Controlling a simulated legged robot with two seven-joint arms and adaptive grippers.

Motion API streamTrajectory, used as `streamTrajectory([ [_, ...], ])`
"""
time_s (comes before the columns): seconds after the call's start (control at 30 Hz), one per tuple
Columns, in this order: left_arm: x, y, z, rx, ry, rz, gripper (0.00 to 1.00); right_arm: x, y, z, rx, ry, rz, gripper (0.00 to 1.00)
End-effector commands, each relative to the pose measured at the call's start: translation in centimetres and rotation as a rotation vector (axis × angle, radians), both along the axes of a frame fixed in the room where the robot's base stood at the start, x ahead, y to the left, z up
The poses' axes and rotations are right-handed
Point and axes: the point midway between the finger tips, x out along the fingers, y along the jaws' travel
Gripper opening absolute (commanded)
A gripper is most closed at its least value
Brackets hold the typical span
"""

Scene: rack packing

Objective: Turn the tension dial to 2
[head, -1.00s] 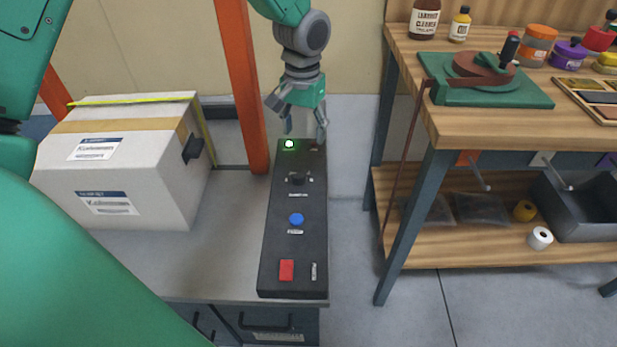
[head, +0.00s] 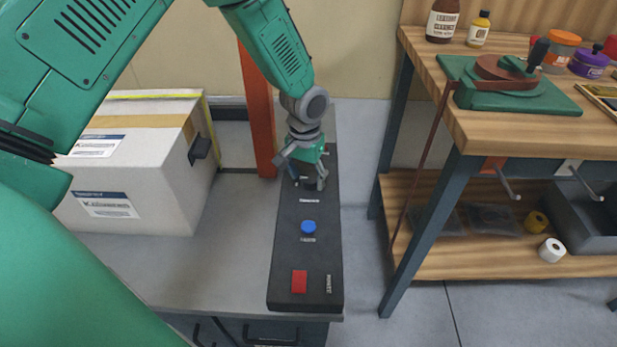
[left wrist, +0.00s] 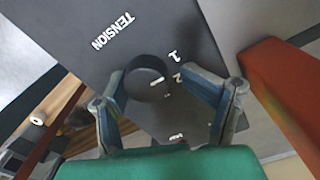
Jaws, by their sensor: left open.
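The tension dial (left wrist: 146,72) is a round black knob on the dark control panel (head: 285,255). The white word TENSION is printed beside it, with the numerals 1 and 2 near its rim. A short white mark shows at the knob, but I cannot tell surely which number it points to. My left gripper (head: 308,183) is over the far part of the panel and mostly hides the dial in the head view. In the left wrist view, its open fingers (left wrist: 154,88) stand on either side of the dial; contact is unclear. My right gripper is out of view.
The panel also has a blue button (head: 308,227) and a red switch (head: 299,282). A cardboard box (head: 150,190) stands left, beside an orange post (head: 260,130). A wooden workbench (head: 470,105) with jars is at right. Grey tabletop between box and panel is clear.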

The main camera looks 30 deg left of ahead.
Motion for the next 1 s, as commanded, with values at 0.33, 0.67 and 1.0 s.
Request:
streamTrajectory([
  [0.33,0.1,-1.0,0.7,0.016,-0.005,-0.003,0.1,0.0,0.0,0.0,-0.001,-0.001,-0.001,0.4],
  [0.67,0.1,-1.0,0.4,0.001,-0.004,-0.014,0.07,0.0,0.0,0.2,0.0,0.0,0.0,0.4],
  [1.0,0.0,-0.9,0.6,0.007,0.001,-0.158,0.07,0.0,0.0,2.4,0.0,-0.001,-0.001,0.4],
])
